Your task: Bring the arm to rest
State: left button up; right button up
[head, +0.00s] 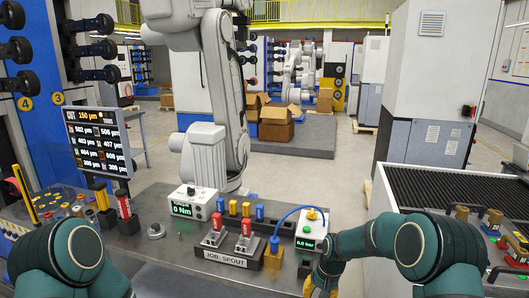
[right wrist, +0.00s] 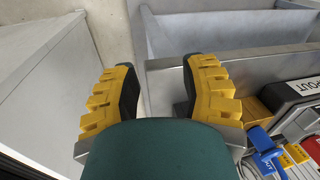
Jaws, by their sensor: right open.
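My right arm (head: 405,245) is green and comes in from the right in the head view, bent over the front of the bench. My right gripper (head: 318,287) is at the bottom edge there, partly cut off, in front of the pressure box. In the right wrist view the gripper (right wrist: 157,82) has two yellow-padded fingers spread wide with nothing between them. The fixture tray labelled JOB: SPOUT (head: 226,258) lies to the left of it and shows at the right edge of the wrist view. My left arm (head: 70,255) shows at lower left; its gripper is out of view.
A 0.0 bar box (head: 306,236) with a blue hose and a 0 Nm torque box (head: 191,203) stand on the bench (head: 160,268). A screen (head: 97,140) stands at left. A ribbed grey-topped unit (head: 440,190) is at right. A floor gap separates it from the bench.

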jog(key=s+a+f+y+b, duration=0.1)
jog(key=s+a+f, duration=0.3)
jog(key=s+f, duration=0.65)
jog(key=s+a+f+t+y+b, duration=0.1)
jog(key=s+a+f, duration=0.1)
jog(key=s, duration=1.4)
jog(key=shift+f+b, duration=0.2)
jog(key=shift+b, duration=0.15)
